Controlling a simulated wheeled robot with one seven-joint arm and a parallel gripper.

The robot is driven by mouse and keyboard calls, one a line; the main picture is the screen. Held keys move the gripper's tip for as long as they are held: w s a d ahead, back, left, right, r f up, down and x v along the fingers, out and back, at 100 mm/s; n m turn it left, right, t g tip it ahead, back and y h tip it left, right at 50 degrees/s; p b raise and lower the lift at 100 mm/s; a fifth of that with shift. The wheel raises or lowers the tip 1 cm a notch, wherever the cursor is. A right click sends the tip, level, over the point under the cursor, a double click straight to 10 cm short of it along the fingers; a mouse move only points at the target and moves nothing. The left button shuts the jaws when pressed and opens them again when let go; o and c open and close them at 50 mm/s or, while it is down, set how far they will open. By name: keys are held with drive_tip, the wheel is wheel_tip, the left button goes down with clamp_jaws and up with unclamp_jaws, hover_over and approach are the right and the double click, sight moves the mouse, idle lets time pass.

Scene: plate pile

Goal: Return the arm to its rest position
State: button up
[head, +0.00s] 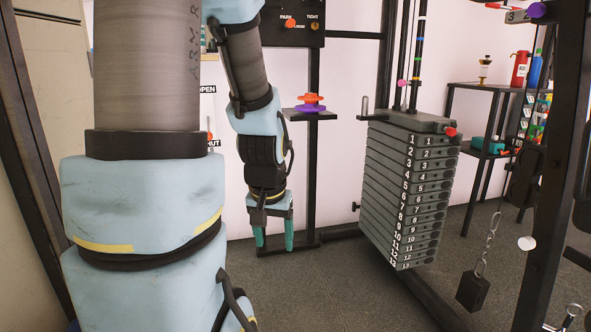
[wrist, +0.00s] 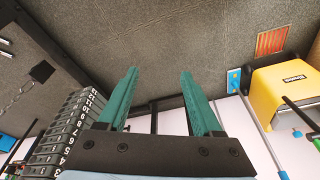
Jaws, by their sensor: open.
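My gripper (head: 272,243) hangs fingers-down at the centre left of the head view, left of the weight stack. Its two teal fingers are apart and nothing is between them.
The numbered grey weight stack (head: 405,195) stands right of my gripper. A small stand (head: 311,115) with an orange and purple piece is behind. A black weight on a chain (head: 473,290) hangs at right. A yellow box (wrist: 282,92) shows in the wrist view.

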drive_tip(key=s+a+r+p, duration=0.1)
drive_tip(key=r+p, duration=1.8)
drive_tip(key=s+a+r+n+g+p, duration=0.1)
drive_tip(key=s+r+p, duration=0.1)
drive_tip(key=r+p, duration=1.7)
drive_tip(key=shift+r, duration=0.65)
drive_tip(key=shift+a+f, duration=0.1)
drive_tip(key=shift+c, duration=0.2)
